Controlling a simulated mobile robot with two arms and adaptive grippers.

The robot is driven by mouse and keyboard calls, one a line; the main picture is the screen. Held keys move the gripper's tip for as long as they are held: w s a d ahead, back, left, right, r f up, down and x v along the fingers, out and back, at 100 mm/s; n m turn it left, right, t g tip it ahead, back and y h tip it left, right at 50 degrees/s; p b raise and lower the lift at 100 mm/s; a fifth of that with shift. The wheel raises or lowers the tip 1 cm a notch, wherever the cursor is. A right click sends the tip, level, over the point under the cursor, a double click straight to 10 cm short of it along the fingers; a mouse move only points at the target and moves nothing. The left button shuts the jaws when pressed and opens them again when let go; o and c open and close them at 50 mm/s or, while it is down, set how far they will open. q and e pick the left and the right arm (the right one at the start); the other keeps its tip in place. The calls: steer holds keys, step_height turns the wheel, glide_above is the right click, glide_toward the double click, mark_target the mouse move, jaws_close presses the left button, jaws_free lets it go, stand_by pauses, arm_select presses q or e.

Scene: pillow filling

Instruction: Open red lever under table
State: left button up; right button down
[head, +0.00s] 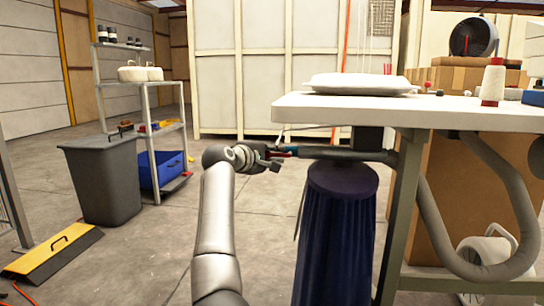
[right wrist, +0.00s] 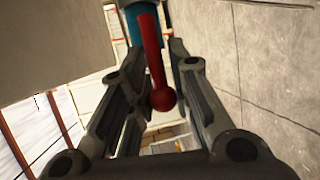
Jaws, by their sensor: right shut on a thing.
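In the head view, a short red bit of the lever (head: 281,155) shows at the valve on the grey pipe, below the tabletop. My right gripper (head: 270,158) is at this lever, left of the pipe. In the right wrist view its two fingers (right wrist: 158,92) stand on either side of the lever, and it is shut on it. My left gripper is not in view.
The white table (head: 440,112) holds a white pillow (head: 360,83) and a thread cone (head: 493,82). A grey bin (head: 103,180) and a shelf rack (head: 165,105) stand left. Open floor lies between them and the table.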

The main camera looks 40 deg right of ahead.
steer(key=c, duration=1.5)
jaws_free()
steer(key=v, duration=0.7)
steer(key=shift+a, duration=0.25)
steer(key=shift+s, duration=0.15)
